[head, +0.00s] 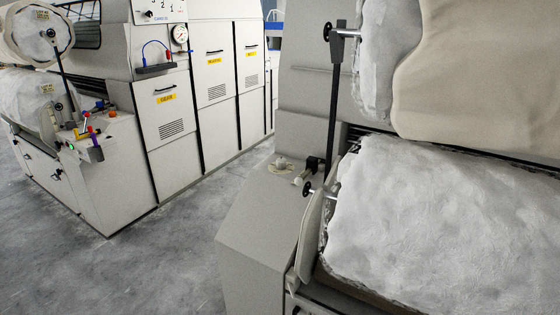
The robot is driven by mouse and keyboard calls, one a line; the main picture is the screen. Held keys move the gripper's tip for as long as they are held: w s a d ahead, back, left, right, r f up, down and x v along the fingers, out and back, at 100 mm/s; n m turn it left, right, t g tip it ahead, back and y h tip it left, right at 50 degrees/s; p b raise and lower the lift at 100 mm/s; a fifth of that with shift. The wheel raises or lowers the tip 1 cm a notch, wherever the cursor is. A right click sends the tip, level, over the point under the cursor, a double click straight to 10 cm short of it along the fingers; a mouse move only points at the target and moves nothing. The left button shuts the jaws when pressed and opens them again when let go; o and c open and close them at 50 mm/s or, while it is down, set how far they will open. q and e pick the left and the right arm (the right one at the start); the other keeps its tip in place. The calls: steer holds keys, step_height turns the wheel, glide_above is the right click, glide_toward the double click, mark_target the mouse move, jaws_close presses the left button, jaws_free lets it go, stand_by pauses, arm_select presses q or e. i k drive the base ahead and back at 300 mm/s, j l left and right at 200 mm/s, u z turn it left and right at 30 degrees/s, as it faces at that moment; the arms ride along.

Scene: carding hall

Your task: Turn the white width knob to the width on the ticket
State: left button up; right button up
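A small white knob (282,163) sits on a pale round plate on top of the near machine's end cabinet. It is small here, and I cannot read a setting on it. Another dial panel (160,11) with a few numerals is at the top edge, on the far machine, partly cut off. Small tan labels show on the far lap rolls, one on the upper roll (42,15) and one on the lower roll (47,88); their print is too small to read surely. I cannot tell which is the ticket. Neither of my grippers is in view.
The near machine's grey cabinet (258,235) stands at centre, with a dark upright lever (333,110) and a large white fibre roll (440,215) to its right. Far machine panels (170,110) line the left. Grey floor (160,255) between them is clear.

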mark_target(281, 162)
steer(key=i+j+z, duration=0.2)
steer(key=i+j, duration=0.15)
steer(key=i+j+z, duration=0.35)
steer(key=i+j, duration=0.2)
steer(key=j, duration=0.35)
